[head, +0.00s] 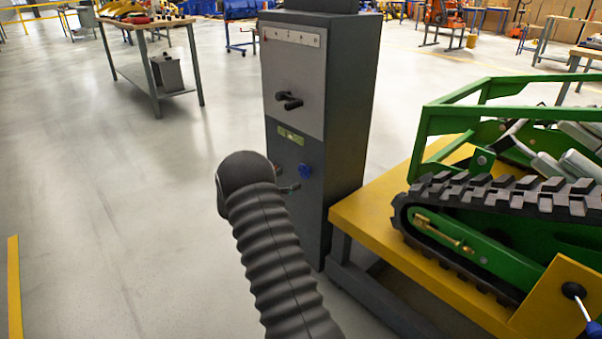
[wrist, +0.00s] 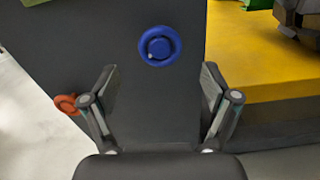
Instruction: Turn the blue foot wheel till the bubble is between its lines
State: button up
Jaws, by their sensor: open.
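The blue foot wheel (head: 305,170) is on the front of a dark grey cabinet (head: 345,120), low down. In the wrist view the blue wheel (wrist: 160,46) is ahead of my gripper (wrist: 158,78), slightly above the gap between the fingertips. The fingers are spread apart with nothing between them. A yellow-green level strip (head: 290,136) is above the wheel; its bubble and lines are too small to read. My arm hides part of the cabinet's lower left in the head view. An orange-red wheel (wrist: 67,103) shows left of the left finger in the wrist view.
A light panel (head: 292,70) with a dark handle (head: 289,100) is higher on the cabinet. A yellow-topped bench (head: 360,212) carrying a green tracked carrier (head: 480,225) stands close on the right.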

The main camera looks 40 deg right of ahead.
aim_at(302, 172)
jog(key=shift+w+d, duration=0.15)
jog(key=shift+d, duration=1.35)
jog(key=shift+w+d, duration=0.1)
jog(key=shift+d, duration=1.4)
jog(key=c, duration=1.2)
jog(key=shift+o, duration=0.2)
jog(key=shift+f, duration=0.1)
